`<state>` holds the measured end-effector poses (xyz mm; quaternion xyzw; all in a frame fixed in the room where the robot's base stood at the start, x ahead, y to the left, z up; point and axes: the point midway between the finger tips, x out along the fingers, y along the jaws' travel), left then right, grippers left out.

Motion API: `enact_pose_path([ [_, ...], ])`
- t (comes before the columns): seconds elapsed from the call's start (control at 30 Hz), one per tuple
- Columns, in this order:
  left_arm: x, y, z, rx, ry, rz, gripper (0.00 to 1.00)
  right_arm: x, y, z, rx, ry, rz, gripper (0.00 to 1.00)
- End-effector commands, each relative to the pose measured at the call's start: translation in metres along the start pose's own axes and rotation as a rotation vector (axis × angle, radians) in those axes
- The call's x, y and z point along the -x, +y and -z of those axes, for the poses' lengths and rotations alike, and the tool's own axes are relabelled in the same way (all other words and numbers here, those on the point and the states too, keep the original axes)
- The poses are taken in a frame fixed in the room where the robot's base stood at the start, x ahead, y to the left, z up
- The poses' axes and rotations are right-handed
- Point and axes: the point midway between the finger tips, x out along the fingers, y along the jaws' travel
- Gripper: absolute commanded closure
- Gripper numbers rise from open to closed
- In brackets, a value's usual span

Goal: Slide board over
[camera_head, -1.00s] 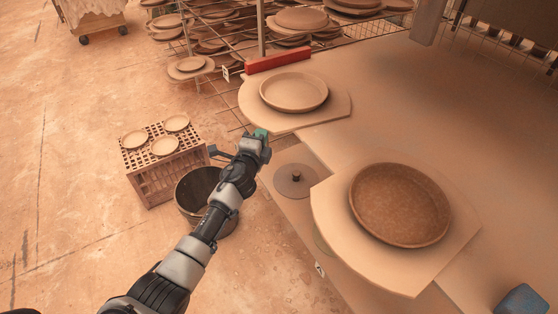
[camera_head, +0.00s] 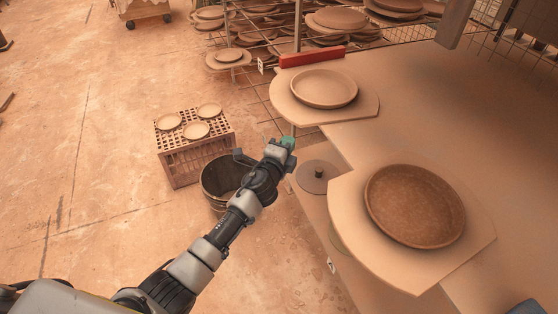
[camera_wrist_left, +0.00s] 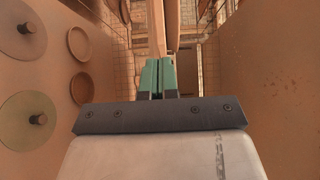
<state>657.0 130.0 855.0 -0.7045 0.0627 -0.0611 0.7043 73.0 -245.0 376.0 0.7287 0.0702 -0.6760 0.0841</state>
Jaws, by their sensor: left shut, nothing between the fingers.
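A pale board (camera_head: 350,111) with rounded edges lies at the far left of the table and carries a light round plate (camera_head: 325,88). A second pale board (camera_head: 345,205) lies nearer and carries a brown plate (camera_head: 415,206). Both boards overhang the table's left edge. My left gripper (camera_head: 289,142) is just below and left of the far board's near edge, beside the table. Its green fingers (camera_wrist_left: 158,78) are shut and empty in the left wrist view, with a thin pale edge (camera_wrist_left: 157,28) just ahead. I cannot tell whether they touch it. My right gripper is out of view.
A red block (camera_head: 312,57) and an upright post stand behind the far board. A round disc with a knob (camera_head: 318,173) sits on a lower shelf. A bucket (camera_head: 224,176) and a crate with small plates (camera_head: 216,152) stand on the floor to the left.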

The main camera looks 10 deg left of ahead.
Motion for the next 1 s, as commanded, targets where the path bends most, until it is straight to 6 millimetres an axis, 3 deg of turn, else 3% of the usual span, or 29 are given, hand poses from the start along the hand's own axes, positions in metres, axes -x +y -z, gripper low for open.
enact_pose_path([
  [0.2,0.036,0.0,0.0,0.0,0.001,-0.001,1.0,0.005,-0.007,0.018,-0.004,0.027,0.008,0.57],
  [0.4,0.061,0.001,0.001,0.002,0.001,-0.001,1.0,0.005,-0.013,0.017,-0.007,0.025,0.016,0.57],
  [0.8,0.069,0.0,0.001,0.001,0.001,0.0,1.0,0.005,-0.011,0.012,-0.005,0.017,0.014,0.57],
  [0.93,0.073,0.004,-0.007,0.001,-0.008,-0.003,0.8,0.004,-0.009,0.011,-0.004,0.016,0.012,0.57],
  [1.0,0.083,0.011,-0.024,0.001,-0.025,-0.009,0.69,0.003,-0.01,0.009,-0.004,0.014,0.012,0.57],
])
